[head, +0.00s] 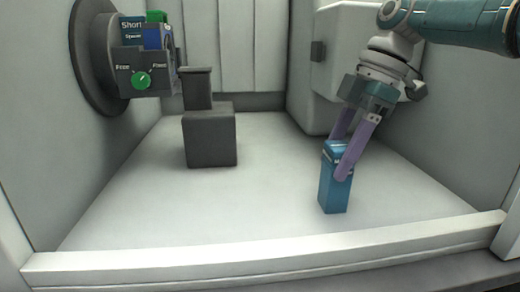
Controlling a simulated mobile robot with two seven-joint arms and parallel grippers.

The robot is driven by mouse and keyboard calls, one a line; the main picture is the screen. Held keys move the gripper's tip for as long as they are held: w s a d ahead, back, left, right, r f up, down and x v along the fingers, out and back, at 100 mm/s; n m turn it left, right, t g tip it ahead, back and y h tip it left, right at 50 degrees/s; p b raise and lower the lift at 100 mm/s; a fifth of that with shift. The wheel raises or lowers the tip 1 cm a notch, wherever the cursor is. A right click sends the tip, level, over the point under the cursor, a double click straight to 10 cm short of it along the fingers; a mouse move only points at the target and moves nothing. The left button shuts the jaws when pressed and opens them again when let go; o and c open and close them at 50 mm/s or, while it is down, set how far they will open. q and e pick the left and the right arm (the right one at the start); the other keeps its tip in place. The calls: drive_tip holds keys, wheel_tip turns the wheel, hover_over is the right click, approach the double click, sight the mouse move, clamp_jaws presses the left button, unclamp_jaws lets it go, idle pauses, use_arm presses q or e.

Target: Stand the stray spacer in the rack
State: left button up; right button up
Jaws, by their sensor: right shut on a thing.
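A blue upright block (333,195), which looks like the spacer, is at the right of the enclosure floor in the head view. My right gripper (339,160) has its purple fingers shut on the block's upper part. The block is nearly upright; I cannot tell whether its base touches the floor. A dark grey holder (128,60) at the upper left carries a "Short" label, and blue and green pieces show at its top. I cannot tell for certain that it is the rack. My left gripper is not in view.
A round dark disc (88,55) is on the left wall behind the holder. A dark grey stepped block (210,140) stands on the floor, left of centre. A white ledge (270,258) runs along the front. The floor between the stepped block and the blue block is clear.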

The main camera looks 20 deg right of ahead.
clamp_jaws()
drive_tip(key=shift+r+p, duration=0.35)
idle(0.3)
drive_tip(key=shift+r, duration=0.2)
drive_tip(key=shift+r+p, duration=2.95)
drive_tip(key=shift+r, duration=0.05)
